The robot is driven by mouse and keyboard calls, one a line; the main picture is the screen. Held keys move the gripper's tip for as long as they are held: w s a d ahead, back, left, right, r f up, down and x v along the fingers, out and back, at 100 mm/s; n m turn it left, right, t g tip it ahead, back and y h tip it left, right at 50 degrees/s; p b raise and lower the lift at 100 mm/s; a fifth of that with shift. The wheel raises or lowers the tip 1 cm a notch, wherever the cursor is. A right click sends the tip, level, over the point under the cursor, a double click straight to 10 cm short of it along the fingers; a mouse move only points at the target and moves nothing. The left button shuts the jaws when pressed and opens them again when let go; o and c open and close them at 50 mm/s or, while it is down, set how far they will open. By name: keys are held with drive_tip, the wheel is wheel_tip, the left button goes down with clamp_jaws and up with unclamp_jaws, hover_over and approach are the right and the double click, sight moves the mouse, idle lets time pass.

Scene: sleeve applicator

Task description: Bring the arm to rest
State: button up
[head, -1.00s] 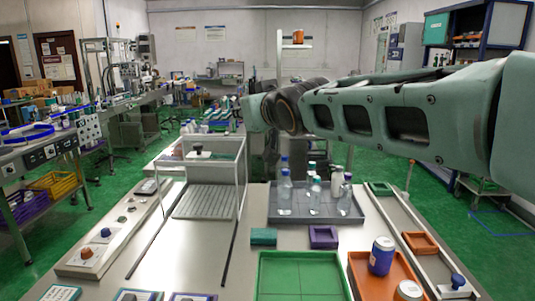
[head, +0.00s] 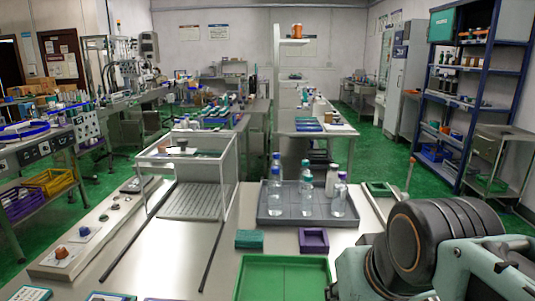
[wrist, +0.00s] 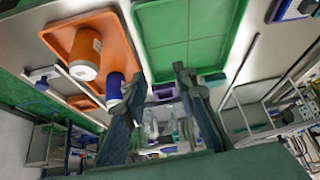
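My arm is folded at the lower right of the head view, its thick dark joint and pale green links close to the camera. My gripper (wrist: 157,78) is outside the head view and shows in the wrist view. Its two dark fingers stand apart with nothing between them, so it is open and empty. It is above the worktable, with the green tray (wrist: 190,75) and the orange tray (wrist: 60,32) in view beyond the fingers. An orange-looking can (wrist: 87,52) and a blue can (wrist: 114,88) are at the orange tray.
A grey tray (head: 265,215) holds several bottles. A clear-walled frame (head: 229,190) stands left of it, near a control panel with knobs (head: 75,245). A teal block (head: 249,240) and a purple holder (head: 313,240) lie in front. Bare table is left of the green tray (head: 242,275).

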wheel_tip(320, 180, up, 16)
drive_tip(key=s+d+p, duration=0.1)
drive_tip(key=s+p, duration=0.1)
drive_tip(key=p, duration=1.6)
drive_tip(key=shift+s+g, duration=0.25)
drive_tip(key=shift+g, duration=0.15)
drive_tip(key=shift+d+f+m, duration=0.1)
drive_tip(key=shift+m, duration=0.2)
